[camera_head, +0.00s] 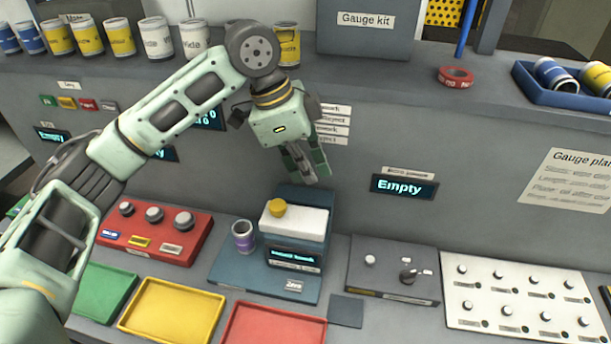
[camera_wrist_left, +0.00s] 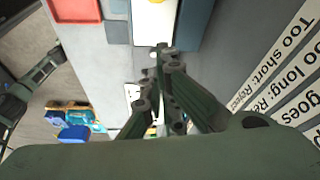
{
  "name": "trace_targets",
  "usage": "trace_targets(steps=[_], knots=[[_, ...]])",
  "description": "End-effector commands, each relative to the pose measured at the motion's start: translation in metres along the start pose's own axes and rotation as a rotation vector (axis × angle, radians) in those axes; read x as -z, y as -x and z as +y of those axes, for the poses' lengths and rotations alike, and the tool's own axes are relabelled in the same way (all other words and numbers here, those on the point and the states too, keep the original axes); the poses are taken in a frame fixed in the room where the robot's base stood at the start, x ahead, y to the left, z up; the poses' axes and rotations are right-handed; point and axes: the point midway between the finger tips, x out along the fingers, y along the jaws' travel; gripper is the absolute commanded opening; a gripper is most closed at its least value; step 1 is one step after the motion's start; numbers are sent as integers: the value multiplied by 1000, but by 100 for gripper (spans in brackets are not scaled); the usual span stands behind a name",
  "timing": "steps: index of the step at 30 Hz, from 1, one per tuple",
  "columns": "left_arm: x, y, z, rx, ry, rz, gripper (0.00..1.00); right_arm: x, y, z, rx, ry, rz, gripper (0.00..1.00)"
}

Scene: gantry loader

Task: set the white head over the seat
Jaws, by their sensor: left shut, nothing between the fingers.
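The white head (camera_head: 300,221) is a white block with a yellow knob (camera_head: 277,207) on top. It sits on a blue-grey stand (camera_head: 318,198) that has a small display on its front. A small purple can (camera_head: 243,236) stands on the stand's base plate, to the left of the head. I cannot tell which part is the seat. My left gripper (camera_head: 312,172) is shut and empty, above and behind the head, pointing down. In the left wrist view the shut fingers (camera_wrist_left: 163,52) cover part of the scene, with the white head (camera_wrist_left: 153,22) beyond them. My right gripper is not in view.
A red button box (camera_head: 165,232) lies left of the stand. Green, yellow (camera_head: 172,312) and red (camera_head: 275,325) trays lie in front. A grey switch box (camera_head: 390,272) and a white peg panel (camera_head: 515,295) are on the right. Several cans line the shelf.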

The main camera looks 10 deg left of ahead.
Motion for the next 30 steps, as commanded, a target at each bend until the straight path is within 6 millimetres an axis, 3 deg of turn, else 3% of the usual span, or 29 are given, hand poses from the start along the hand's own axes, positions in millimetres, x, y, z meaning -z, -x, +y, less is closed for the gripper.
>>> trace_targets(steps=[2,5,12,18,30], knots=[[0,-14,1,-5,0,-2,0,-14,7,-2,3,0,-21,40],[0,-35,2,-5,-1,-3,0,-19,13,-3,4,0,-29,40],[1,-85,2,-3,0,-1,0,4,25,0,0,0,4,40],[-28,-71,0,2,1,-1,0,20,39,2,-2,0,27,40],[-38,-71,1,1,-2,1,0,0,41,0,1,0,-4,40]])
